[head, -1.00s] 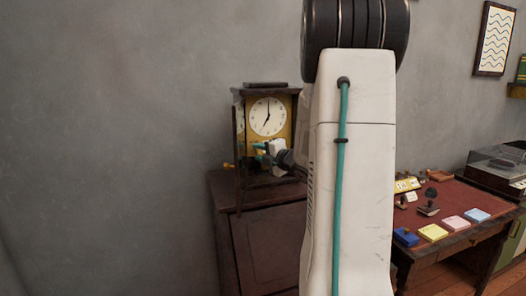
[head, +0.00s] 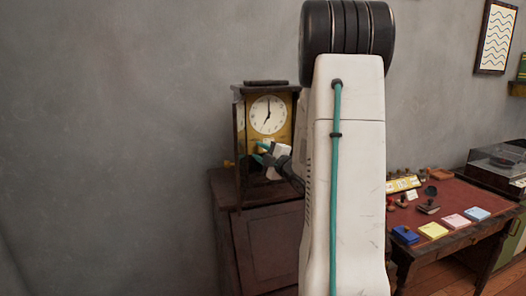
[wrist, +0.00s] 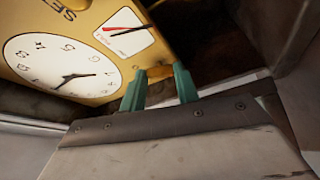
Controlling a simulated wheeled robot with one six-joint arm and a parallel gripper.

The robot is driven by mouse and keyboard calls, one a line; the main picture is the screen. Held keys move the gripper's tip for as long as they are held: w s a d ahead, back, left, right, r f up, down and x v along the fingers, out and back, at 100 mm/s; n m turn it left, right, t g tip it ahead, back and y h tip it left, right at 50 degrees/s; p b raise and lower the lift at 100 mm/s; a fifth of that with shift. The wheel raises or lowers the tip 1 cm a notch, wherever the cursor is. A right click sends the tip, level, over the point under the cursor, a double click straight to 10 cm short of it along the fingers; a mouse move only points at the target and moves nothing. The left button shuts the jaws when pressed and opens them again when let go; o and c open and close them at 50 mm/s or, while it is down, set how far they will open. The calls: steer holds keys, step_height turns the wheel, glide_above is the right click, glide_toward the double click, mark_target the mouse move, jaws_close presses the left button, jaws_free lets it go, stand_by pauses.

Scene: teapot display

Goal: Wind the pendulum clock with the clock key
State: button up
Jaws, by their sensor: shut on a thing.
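The pendulum clock (head: 281,104) stands upright on a dark wooden cabinet, with a gold face plate and a white dial. In the wrist view its dial (wrist: 62,66) is tilted, beside a small white gauge with a red hand. My gripper (head: 262,153) is at the front of the clock, just below the dial. In the wrist view its green fingers (wrist: 160,84) are shut on a small brass piece, which looks like the clock key (wrist: 159,73), close to the plate's lower edge. Whether the key sits in a hole cannot be seen.
The cabinet (head: 275,240) is under the clock. A glazed door-like frame stands at the clock's left side with a small yellow knob (head: 228,164). A red-topped desk (head: 455,199) with stamps and coloured pads is to the right. My arm covers the middle.

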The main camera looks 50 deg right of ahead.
steer(key=shift+r, duration=0.3)
steer(key=o, duration=1)
steer(key=shift+a, duration=0.1)
steer(key=shift+f, duration=0.1)
steer(key=v, duration=0.7)
steer(key=shift+s, duration=0.45)
